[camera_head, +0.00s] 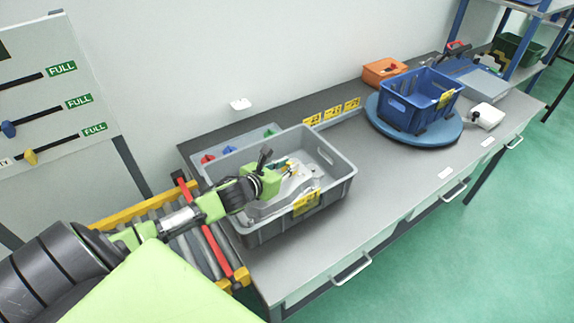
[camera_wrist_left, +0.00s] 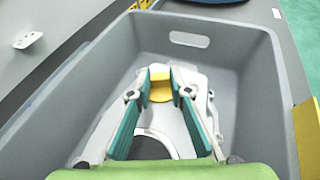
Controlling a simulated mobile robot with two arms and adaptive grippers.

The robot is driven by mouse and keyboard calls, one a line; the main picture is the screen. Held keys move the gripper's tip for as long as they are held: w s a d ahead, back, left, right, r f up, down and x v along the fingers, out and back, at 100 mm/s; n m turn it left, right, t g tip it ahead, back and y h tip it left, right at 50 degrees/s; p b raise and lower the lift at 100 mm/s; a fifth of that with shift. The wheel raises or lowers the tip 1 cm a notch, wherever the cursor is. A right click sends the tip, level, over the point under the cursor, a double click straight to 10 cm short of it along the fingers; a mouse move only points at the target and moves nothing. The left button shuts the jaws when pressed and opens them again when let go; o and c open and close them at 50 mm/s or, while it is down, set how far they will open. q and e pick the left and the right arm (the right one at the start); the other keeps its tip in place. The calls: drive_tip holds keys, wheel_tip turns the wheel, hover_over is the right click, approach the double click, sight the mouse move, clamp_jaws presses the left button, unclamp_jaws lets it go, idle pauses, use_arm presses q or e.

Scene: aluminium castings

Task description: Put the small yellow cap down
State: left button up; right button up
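The small yellow cap (camera_wrist_left: 160,88) sits between the two teal fingertips of my left gripper (camera_wrist_left: 160,85) in the left wrist view. The fingers touch it on both sides, so the gripper looks shut on it. Below it, a light grey aluminium casting (camera_wrist_left: 195,120) with a large round opening lies in the grey crate (camera_wrist_left: 262,70). I cannot tell whether the cap touches the casting. In the head view my left gripper (camera_head: 284,168) reaches into the grey crate (camera_head: 342,178) over the casting (camera_head: 264,208). My right gripper is not in view.
The crate walls stand close around the left gripper. A blue crate (camera_head: 402,111) stands on a round blue turntable (camera_head: 440,135) farther right. An orange bin (camera_head: 378,73) is behind it. The bench top (camera_head: 385,178) between the crates is clear. A roller conveyor (camera_head: 213,250) adjoins the left end.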

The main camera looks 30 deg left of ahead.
use_arm(q)
drive_tip(key=shift+o, duration=1.3)
drive_tip(key=shift+r, duration=0.2)
drive_tip(key=shift+r+p, duration=0.3)
drive_tip(key=b+v, duration=0.1)
drive_tip(key=v, duration=1.1)
drive_tip(key=shift+b, duration=0.4)
